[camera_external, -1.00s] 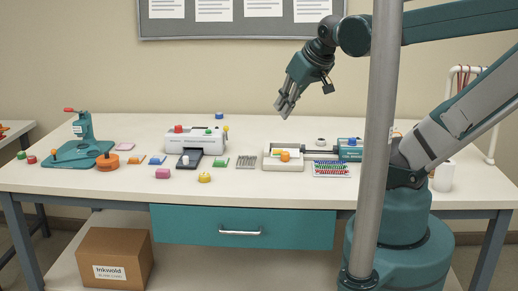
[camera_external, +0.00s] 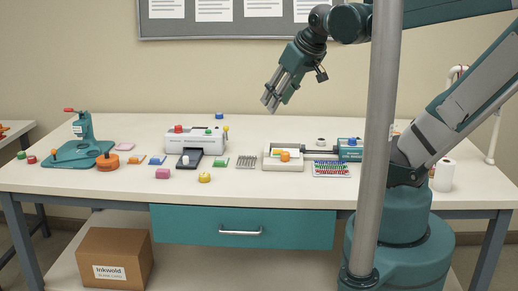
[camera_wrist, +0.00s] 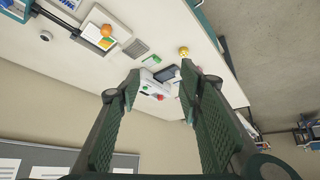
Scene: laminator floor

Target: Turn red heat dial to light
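The white laminator (camera_external: 197,143) stands on the bench left of centre. Its red heat dial (camera_external: 178,129) is a small knob on the top left of the machine; its pointer and markings are too small to read. In the wrist view the laminator (camera_wrist: 150,84) lies between my fingertips in the picture, with the red dial (camera_wrist: 160,97) at one end. My gripper (camera_external: 268,104) is up in the air, right of the laminator and well above the bench. The wrist view shows its fingers (camera_wrist: 160,72) spread apart with nothing held.
A teal press (camera_external: 82,145) and an orange round piece (camera_external: 107,162) stand at the left. The pole (camera_external: 376,170) blocks some view.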

